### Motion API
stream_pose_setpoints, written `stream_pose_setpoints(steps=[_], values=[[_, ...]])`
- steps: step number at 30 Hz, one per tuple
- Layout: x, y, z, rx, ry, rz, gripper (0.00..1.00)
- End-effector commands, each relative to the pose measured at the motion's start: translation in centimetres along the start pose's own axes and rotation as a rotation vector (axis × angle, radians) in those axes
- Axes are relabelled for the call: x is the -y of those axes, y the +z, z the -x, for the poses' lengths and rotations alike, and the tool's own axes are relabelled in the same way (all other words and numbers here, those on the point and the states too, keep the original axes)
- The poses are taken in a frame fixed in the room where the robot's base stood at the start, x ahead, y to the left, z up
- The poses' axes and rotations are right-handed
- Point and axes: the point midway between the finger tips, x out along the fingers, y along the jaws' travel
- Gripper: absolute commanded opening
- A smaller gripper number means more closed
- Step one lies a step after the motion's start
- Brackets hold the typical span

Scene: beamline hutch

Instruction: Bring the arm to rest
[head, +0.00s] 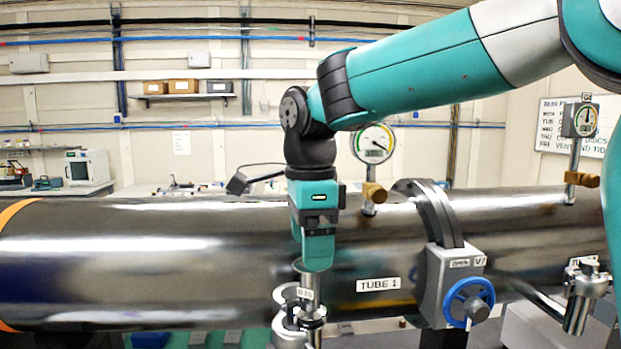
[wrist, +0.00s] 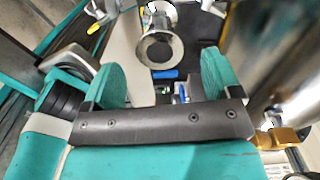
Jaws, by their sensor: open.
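My arm reaches in from the upper right in the head view and bends down at the wrist. My gripper (head: 315,266) points down in front of the large steel tube (head: 130,255), just above a small metal fitting with a tag (head: 300,318). In the wrist view my gripper (wrist: 161,68) has its two teal fingers apart, with nothing held between them. A round metal flange (wrist: 158,48) shows beyond the fingertips. From the head view I cannot tell whether the fingers touch the fitting.
A valve box with a blue handwheel (head: 468,300) stands right of my gripper. A dial gauge (head: 374,144) rises behind my wrist, and another gauge (head: 580,121) stands farther right. A metal fitting (head: 585,290) sits low at right. Above the tube's left part is free room.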

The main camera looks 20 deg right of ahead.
Motion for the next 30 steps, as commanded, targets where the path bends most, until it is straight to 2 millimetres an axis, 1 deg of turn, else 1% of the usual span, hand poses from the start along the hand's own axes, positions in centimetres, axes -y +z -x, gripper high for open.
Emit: stream_pose_setpoints(steps=[1, 3, 6, 9, 13, 17, 21, 23, 24, 26, 29, 30], values=[[0.1, 0.1, 1.2, 0.003, -0.005, 0.0, 0.83], [0.1, 0.1, 3.1, 0.002, -0.004, 0.0, 0.83], [0.1, 0.0, 5.6, 0.002, -0.004, 0.0, 0.83], [0.1, 0.0, 7.6, 0.001, -0.003, 0.0, 0.83], [0.1, 0.0, 9.5, 0.001, -0.001, 0.0, 0.83], [0.0, 0.0, 10.4, 0.0, 0.0, 0.0, 0.83], [0.0, 0.0, 10.6, -0.001, 0.001, 0.002, 0.83], [-0.1, 0.0, 10.2, 0.0, 0.0, 0.028, 0.83], [-0.2, -0.1, 9.7, 0.0, -0.001, 0.067, 0.83], [-0.7, -0.1, 8.4, 0.003, -0.006, 0.172, 0.83], [-1.9, -0.1, 5.0, 0.015, -0.02, 0.458, 0.83], [-2.7, -0.1, 3.3, 0.024, -0.028, 0.603, 0.83]])
